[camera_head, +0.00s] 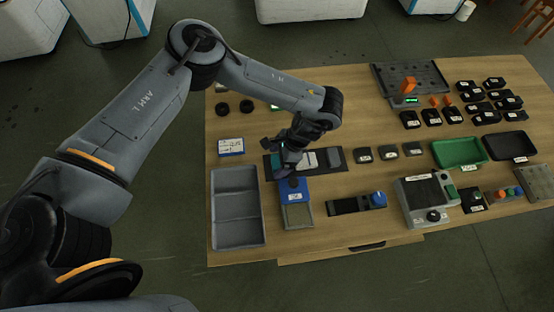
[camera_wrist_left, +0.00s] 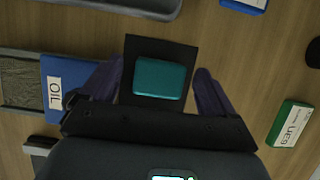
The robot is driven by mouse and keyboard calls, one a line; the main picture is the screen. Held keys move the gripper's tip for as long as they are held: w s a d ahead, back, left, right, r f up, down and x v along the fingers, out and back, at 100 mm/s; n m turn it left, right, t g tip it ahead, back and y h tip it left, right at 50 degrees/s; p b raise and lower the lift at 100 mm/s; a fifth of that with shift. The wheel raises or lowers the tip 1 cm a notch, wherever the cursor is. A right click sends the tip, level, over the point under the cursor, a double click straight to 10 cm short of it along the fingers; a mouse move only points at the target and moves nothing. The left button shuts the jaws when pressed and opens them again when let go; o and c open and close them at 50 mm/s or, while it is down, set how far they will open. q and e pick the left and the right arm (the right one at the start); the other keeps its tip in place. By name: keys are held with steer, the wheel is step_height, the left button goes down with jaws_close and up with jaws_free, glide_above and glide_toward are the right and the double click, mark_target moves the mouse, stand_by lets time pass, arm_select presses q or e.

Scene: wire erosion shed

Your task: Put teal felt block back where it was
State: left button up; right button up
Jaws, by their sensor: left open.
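The teal felt block (camera_wrist_left: 160,79) lies near one end of a dark mat (camera_wrist_left: 138,46) in the left wrist view. My left gripper (camera_wrist_left: 158,92) is open, with one purple-tinted finger on each side of the block and a visible gap to each. In the head view my left gripper (camera_head: 287,170) hangs over the left end of the dark mat (camera_head: 342,152) and mostly hides the block there. Whether the fingers are level with the block or above it I cannot tell. My right gripper is out of view.
A light block (camera_head: 310,160) and a grey block (camera_head: 334,157) lie on the mat's right part. A grey two-part tray (camera_head: 238,190) and a blue OIL box (camera_head: 293,189) stand close by. Black items and a green tray (camera_head: 459,152) fill the right side.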

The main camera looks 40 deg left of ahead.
arm_select(q)
steer(key=p+v, duration=0.3)
steer(key=v, duration=0.8)
steer(key=shift+d+r, duration=0.1)
steer(key=shift+r, duration=0.05)
